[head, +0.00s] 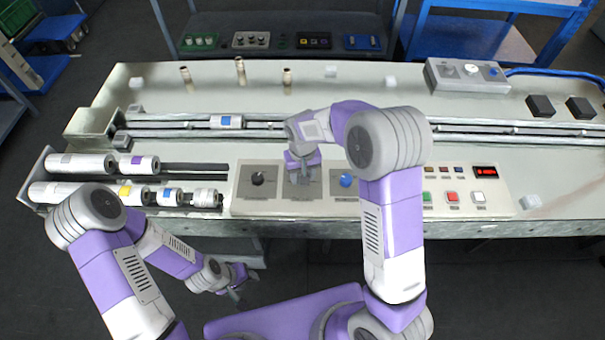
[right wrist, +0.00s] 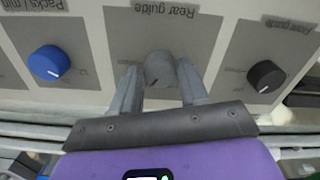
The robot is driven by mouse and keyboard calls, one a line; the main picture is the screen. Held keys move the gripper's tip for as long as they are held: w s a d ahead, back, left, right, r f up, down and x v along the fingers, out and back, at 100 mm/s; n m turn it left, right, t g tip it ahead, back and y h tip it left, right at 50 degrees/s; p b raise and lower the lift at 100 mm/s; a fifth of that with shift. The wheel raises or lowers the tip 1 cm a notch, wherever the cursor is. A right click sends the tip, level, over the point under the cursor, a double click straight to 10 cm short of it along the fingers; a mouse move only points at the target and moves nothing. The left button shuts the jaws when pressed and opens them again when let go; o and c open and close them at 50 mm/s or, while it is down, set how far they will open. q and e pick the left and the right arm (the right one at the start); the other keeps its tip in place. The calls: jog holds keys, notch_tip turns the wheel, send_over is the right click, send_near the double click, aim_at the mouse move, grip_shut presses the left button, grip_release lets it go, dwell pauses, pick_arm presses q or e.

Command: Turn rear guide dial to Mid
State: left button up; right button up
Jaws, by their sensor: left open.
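The rear guide dial (right wrist: 158,68) is a small grey knob on a grey panel, below the "Rear guide" label (right wrist: 165,12) in the right wrist view. My right gripper (right wrist: 159,65) has its two fingers on either side of the dial, with narrow gaps showing. In the head view the right gripper (head: 302,168) hangs over the panel's middle plate and hides most of this dial. Which setting the dial points to is too small to tell. My left gripper (head: 238,284) is open and empty in front of the table's front edge.
A blue dial (head: 346,180) and a black dial (head: 258,178) flank the rear guide dial closely. Coloured push buttons (head: 452,197) and a red display (head: 485,171) are right of them. Several rolls (head: 82,164) lie on the left. A rail runs behind the panel.

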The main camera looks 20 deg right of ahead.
jog(key=o, duration=0.3)
jog(key=shift+r, duration=0.1)
notch_tip(320, 180, up, 7)
jog(key=shift+r+p, duration=0.2)
jog(key=shift+p, duration=0.6)
